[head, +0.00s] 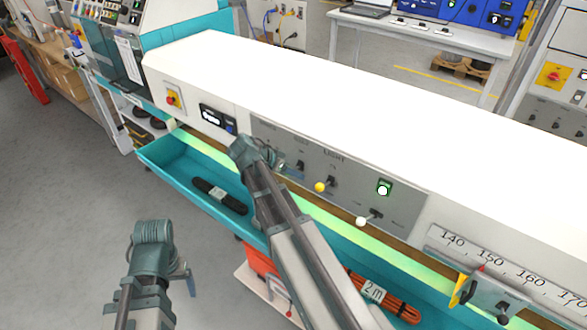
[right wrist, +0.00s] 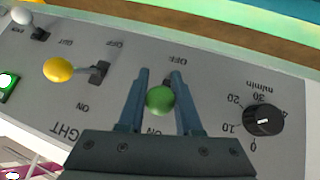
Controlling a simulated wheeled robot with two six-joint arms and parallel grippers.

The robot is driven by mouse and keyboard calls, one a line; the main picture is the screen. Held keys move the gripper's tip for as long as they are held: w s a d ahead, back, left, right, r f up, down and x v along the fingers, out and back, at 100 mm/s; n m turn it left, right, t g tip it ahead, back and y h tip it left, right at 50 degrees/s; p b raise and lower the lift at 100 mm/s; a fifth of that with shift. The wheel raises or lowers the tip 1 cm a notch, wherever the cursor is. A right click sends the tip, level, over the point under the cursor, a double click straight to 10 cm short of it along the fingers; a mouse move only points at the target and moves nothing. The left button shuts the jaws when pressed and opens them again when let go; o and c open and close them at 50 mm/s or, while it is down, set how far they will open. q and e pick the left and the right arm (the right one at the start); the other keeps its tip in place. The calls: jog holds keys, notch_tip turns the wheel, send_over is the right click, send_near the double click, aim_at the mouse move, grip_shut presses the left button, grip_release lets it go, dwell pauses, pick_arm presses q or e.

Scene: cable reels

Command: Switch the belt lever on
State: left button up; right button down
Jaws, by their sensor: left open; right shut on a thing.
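A lever with a green ball knob (right wrist: 159,100) shows in the right wrist view, between OFF and ON labels. I take it as the belt lever; its name label is not readable. My right gripper (right wrist: 159,92) has its fingers on both sides of the green knob and is shut on it. In the head view my right gripper (head: 266,157) is at the grey control panel (head: 350,195), and the green knob is hidden there. My left gripper (head: 152,235) is open and empty, low at the left, away from the panel.
A yellow-knobbed lever (head: 319,187), a white-knobbed lever (head: 361,221) and a lit green button (head: 384,188) are on the same panel. A black speed dial (right wrist: 262,121) is beside the green knob. A teal trough (head: 175,168) with cable bundles runs below the panel.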

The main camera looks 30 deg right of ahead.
jog(key=shift+r, duration=0.1)
dwell(0.5)
jog(key=c, duration=0.9)
grip_release()
jog(key=shift+o, duration=0.2)
jog(key=shift+r, duration=0.1)
jog(key=p+v, duration=1)
jog(key=v, duration=0.3)
jog(key=shift+w+r+p, duration=0.15)
jog(key=shift+r+p, duration=0.15)
jog(key=shift+p, duration=0.05)
jog(key=shift+a, duration=0.1)
